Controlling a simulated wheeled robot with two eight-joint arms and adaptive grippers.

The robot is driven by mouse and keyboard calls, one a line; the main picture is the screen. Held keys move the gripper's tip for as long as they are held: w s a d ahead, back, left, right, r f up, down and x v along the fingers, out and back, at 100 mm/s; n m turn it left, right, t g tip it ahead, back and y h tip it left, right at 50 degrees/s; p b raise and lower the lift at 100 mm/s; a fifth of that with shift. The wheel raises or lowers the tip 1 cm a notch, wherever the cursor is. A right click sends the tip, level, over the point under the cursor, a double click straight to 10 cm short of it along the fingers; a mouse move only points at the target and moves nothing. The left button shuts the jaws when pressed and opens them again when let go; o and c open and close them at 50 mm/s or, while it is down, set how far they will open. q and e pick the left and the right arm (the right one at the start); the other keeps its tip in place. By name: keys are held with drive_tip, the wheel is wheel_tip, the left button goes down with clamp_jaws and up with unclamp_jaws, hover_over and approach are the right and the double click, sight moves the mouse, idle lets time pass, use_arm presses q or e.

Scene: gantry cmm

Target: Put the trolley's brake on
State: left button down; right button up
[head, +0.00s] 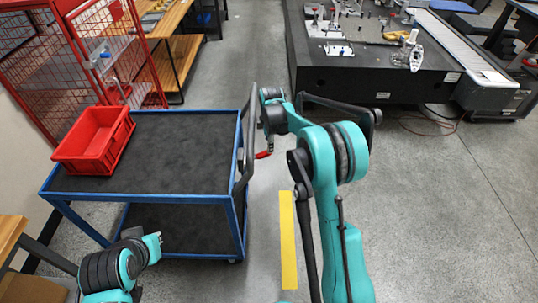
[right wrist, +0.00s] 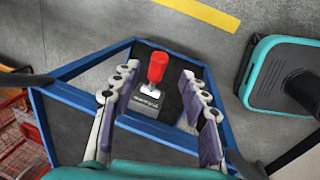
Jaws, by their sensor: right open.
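The trolley (head: 215,188) has a blue frame, dark shelves and a dark push handle (head: 247,130) at its right end. In the right wrist view, a red brake lever (right wrist: 157,66) rises from a dark labelled housing (right wrist: 145,103) by the blue frame. A small red piece (head: 263,154), seemingly this lever, shows beside the handle in the head view. My right gripper (right wrist: 160,75) is open, its fingers either side of the lever with visible gaps; contact is not seen.
A red bin (head: 97,140) sits on the trolley's top left. A red mesh cage (head: 65,60) and a wooden bench (head: 165,30) stand behind. A black measuring table (head: 350,75) is at the back right. Floor with a yellow stripe (head: 288,240) is free right of the trolley.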

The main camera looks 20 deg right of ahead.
sight(257, 156)
drive_tip(key=f, duration=0.2)
drive_tip(key=w+f+b, duration=0.1)
drive_tip(key=f, duration=0.2)
drive_tip(key=f+b, duration=0.1)
drive_tip(key=f, duration=0.2)
drive_tip(key=shift+w+d+f, duration=0.15)
drive_tip(key=shift+w+f, duration=0.1)
drive_tip(key=shift+w, duration=0.1)
clamp_jaws()
